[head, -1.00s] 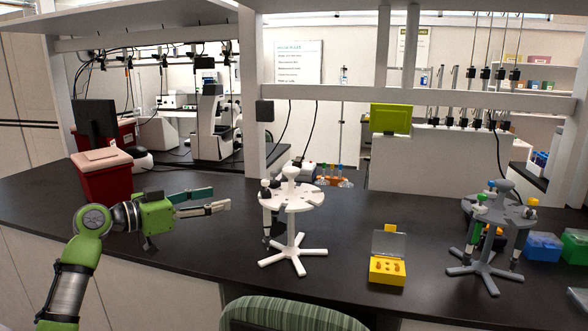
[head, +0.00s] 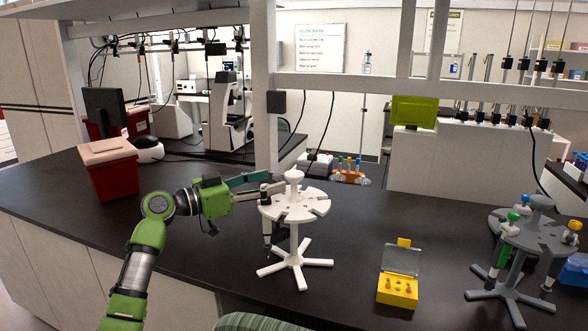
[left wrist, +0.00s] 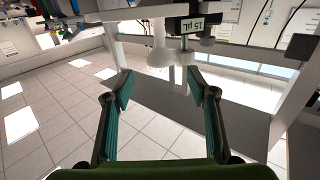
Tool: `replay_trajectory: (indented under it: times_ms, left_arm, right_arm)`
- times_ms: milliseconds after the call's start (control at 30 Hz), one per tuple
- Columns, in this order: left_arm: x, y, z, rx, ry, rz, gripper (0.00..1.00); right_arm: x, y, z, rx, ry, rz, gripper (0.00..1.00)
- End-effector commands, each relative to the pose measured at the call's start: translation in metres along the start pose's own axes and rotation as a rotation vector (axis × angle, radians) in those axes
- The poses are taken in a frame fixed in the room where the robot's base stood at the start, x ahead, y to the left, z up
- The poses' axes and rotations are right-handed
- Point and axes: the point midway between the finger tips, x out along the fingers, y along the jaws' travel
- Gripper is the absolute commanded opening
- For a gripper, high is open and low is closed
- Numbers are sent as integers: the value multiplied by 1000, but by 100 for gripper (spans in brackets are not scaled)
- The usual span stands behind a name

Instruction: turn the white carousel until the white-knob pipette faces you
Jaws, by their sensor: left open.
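The white carousel (head: 297,263) stands upright on the dark bench, with a round slotted disc and a white top knob (head: 294,175). One dark-and-grey pipette (head: 267,232) hangs at the left of its disc; its knob colour cannot be made out. My left gripper (head: 272,184) is open at disc height, its fingertips at the pipette's upper end. In the left wrist view, the pipette's display (left wrist: 191,23) appears upside down just beyond the open fingertips, beside the carousel's knob (left wrist: 160,57). Contact cannot be told. My right gripper is not in view.
A yellow box (head: 397,292) with an open clear lid lies to the right. A grey carousel (head: 540,235) with several coloured-knob pipettes stands farther right. A red bin (head: 113,178) sits at the left. A small bottle rack (head: 349,176) is behind. The bench between the white carousel and yellow box is clear.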

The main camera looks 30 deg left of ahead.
Motion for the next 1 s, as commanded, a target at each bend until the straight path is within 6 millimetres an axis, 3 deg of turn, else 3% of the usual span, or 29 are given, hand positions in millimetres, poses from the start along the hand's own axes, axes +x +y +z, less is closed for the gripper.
replay_trajectory:
  times_ms: [133, 333, 500, 800, 867, 1000]
  left_arm:
    - [33, 0, -5, -4, 2, 1, 52]
    - [65, 0, -3, -3, 2, 0, 52]
    - [77, 0, -1, -1, 1, -1, 52]
    - [79, 0, 0, 0, 0, -1, 52]
    - [79, 0, 0, 0, 0, -1, 40]
    - [79, 0, 0, 0, 0, -1, 3]
  right_arm:
    - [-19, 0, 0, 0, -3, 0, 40]
    - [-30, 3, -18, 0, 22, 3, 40]
    - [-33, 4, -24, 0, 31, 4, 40]
    - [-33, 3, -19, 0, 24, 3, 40]
    - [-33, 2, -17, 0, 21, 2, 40]
    - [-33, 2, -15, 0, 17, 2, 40]
